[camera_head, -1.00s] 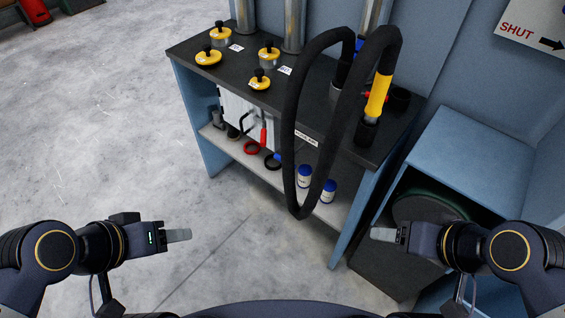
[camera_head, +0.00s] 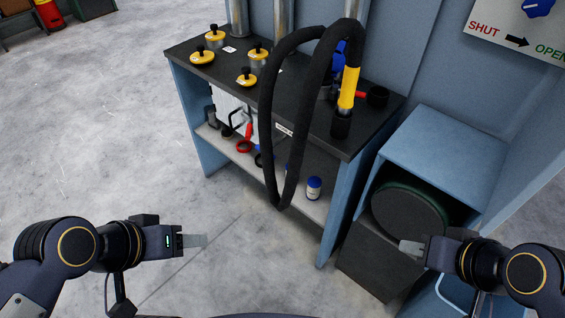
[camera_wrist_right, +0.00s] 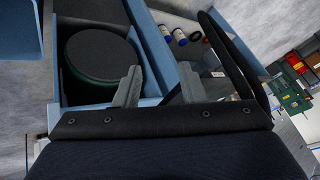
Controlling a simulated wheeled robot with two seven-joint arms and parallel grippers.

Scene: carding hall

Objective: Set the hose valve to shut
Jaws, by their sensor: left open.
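A white sign plate (camera_head: 505,28) on the wall at the upper right reads SHUT, an arrow, then OPEN. A blue knob (camera_head: 538,8) sits on it, cut by the top edge of the head view; which way it points I cannot tell. A black hose (camera_head: 267,130) with a yellow sleeve (camera_head: 348,88) loops over the bench. My left gripper (camera_head: 205,241) is open and empty over the floor. My right gripper (camera_head: 402,246) is in front of the blue cabinet, well below the plate; its fingers stand apart and empty in the right wrist view (camera_wrist_right: 160,88).
The dark-topped bench (camera_head: 310,117) holds several yellow-lidded weights (camera_head: 202,57). Tools and a blue-capped bottle (camera_head: 313,188) sit on its lower shelf. A blue cabinet (camera_head: 450,145) with a dark green-rimmed drum (camera_head: 408,212) stands at the right.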

